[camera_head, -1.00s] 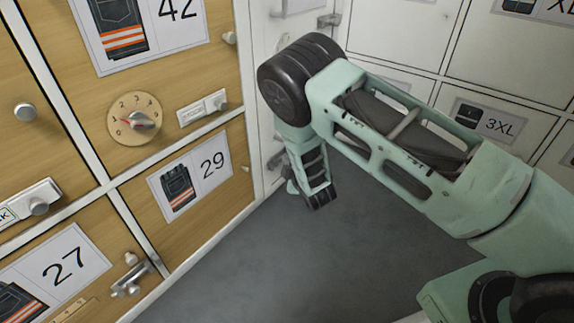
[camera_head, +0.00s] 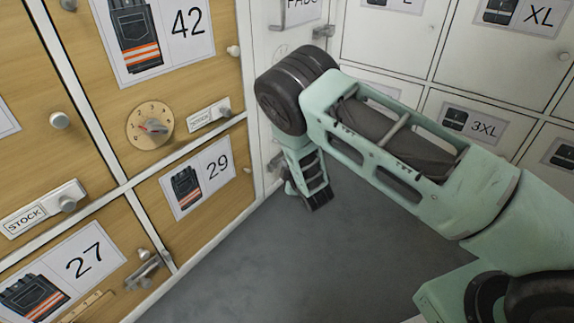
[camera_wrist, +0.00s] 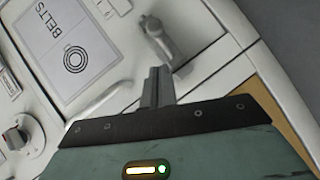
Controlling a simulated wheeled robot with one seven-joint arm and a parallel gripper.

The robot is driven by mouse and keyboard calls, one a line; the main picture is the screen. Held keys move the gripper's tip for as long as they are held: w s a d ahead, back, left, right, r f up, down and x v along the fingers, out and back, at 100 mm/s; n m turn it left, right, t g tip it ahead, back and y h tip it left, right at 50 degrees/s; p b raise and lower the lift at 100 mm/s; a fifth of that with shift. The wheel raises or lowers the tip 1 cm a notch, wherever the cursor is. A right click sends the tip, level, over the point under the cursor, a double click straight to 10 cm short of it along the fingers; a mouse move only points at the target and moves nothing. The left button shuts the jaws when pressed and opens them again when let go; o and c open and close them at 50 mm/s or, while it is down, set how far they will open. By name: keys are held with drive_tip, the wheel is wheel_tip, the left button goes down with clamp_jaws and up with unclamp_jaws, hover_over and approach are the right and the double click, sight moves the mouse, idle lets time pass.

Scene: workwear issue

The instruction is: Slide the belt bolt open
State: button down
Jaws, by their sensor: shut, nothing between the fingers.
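The belt bolt (camera_wrist: 160,38) is a grey metal slide with a stubby handle. In the wrist view it sits on a white door, right of the BELTS label (camera_wrist: 75,50). My gripper (camera_wrist: 157,72) is shut and empty, its fingertips just below the bolt's handle in the picture. A small gap seems to show between them; I cannot tell whether they touch. In the head view my arm's end is low by the white lockers and covers much of that door, so the bolt cannot be made out clearly there.
A knob (camera_wrist: 14,138) is at the wrist view's left. In the head view, wooden lockers 42 (camera_head: 222,75), 29 (camera_head: 236,195) and 27 (camera_head: 128,262) stand left, with a dial (camera_head: 150,125) and another bolt (camera_head: 145,270). White lockers stand behind. Grey floor (camera_head: 260,270) is open.

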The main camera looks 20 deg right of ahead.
drive_tip(key=p+v, duration=0.5)
drive_tip(key=v, duration=0.4)
idle(0.3)
